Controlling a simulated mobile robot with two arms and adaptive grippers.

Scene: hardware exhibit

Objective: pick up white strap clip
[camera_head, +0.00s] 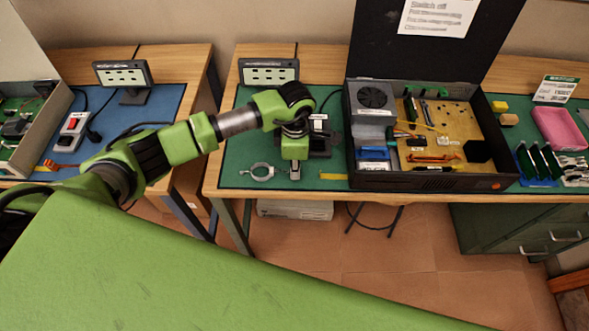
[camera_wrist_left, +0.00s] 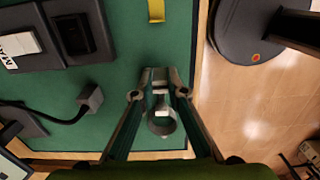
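The white strap clip (camera_head: 258,172) lies on the green mat near the front edge of the middle bench. It looks like a pale grey-white ring with small tabs. My left gripper (camera_head: 294,173) points down over the mat, just right of the clip and apart from it. In the left wrist view the clip (camera_wrist_left: 163,126) shows through the space between the fingers, behind the fingertips (camera_wrist_left: 160,80). The fingers partly frame the clip there. My right gripper is in neither view.
A black open case (camera_head: 430,184) of parts stands right of the gripper. A small display (camera_head: 268,71) and a dark device with a white switch (camera_head: 318,124) are behind it. A yellow strip (camera_head: 333,176) lies to the right. Bare mat surrounds the clip.

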